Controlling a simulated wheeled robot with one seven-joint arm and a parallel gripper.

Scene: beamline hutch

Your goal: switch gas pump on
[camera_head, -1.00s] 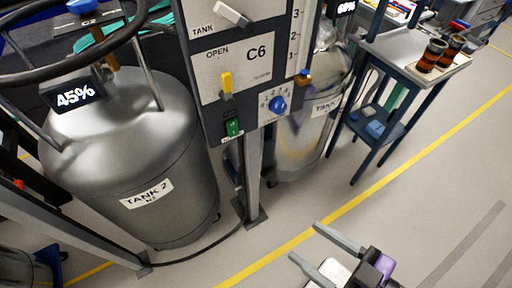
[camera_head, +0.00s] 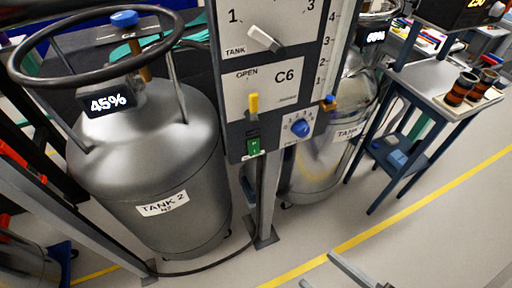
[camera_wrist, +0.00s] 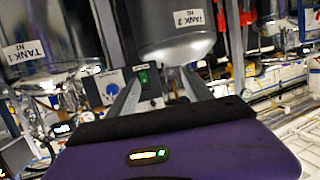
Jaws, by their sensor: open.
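A green rocker switch (camera_head: 253,146) sits low on the grey control panel (camera_head: 237,128), below a yellow lever (camera_head: 253,106) marked OPEN. The label by it is too small to read, so I cannot confirm that it is the gas pump's switch. In the wrist view the green switch (camera_wrist: 143,78) shows beyond and between my fingers. My gripper (camera_head: 318,270) is at the bottom edge of the head view, partly cut off. It is open and empty, apart from the panel. In the wrist view its two fingers (camera_wrist: 160,85) are spread.
A blue dial (camera_head: 300,128) is right of the switch, and a white selector (camera_head: 264,39) is above. Grey Tank 2 (camera_head: 150,150) stands left, and a shiny tank (camera_head: 318,165) stands behind right. A cart (camera_head: 432,75) is at right. Floor in front is clear.

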